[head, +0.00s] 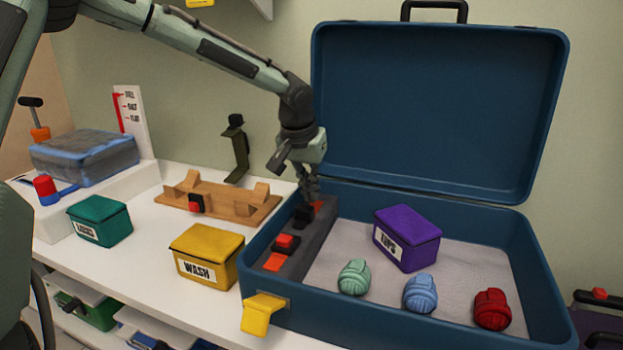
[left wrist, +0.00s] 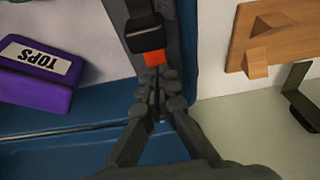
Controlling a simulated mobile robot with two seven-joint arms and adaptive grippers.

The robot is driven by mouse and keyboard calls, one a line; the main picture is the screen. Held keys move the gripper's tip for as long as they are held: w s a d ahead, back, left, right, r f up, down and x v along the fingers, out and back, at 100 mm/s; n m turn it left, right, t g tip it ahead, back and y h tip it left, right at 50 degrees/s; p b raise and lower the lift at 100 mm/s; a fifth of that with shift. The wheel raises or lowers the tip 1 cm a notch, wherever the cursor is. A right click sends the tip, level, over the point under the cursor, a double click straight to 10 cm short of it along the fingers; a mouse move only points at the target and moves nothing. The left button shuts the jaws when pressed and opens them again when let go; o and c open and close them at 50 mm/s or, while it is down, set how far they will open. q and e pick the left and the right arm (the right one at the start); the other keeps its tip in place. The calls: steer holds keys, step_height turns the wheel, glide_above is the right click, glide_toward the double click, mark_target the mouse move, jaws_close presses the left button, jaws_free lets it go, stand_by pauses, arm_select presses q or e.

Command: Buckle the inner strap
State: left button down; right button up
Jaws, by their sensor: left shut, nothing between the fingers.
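The open blue suitcase (head: 390,330) has a dark grey inner strap (head: 313,238) along its left inside wall. Black and orange-red buckle parts sit on this strap: an orange piece (head: 273,262) at the near end, a red-and-black piece (head: 287,243) in the middle, and a black piece (head: 303,216) near my gripper. My left gripper (head: 311,196) points down at the strap's far end, fingers shut and empty. In the left wrist view its fingertips (left wrist: 157,76) are right beside an orange tab (left wrist: 155,58) that meets a black buckle (left wrist: 143,35). I cannot tell whether they touch.
A purple TOPS box (head: 408,238) and several rolled clothes, one red (head: 492,309), lie in the suitcase. Left of it on the white counter are a yellow WASH box (head: 207,255), a teal box (head: 100,220) and a wooden rack (head: 217,200). The raised lid (head: 440,110) stands behind.

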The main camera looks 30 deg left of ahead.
arm_select(q)
steer(key=shift+s+d+r, duration=0.15)
steer(key=shift+s, duration=0.45)
steer(key=shift+s+d, duration=0.1)
steer(key=shift+s, duration=0.35)
arm_select(e)
steer(key=shift+s+d+f, duration=0.1)
steer(key=shift+s+f, duration=0.1)
steer(key=shift+f, duration=0.3)
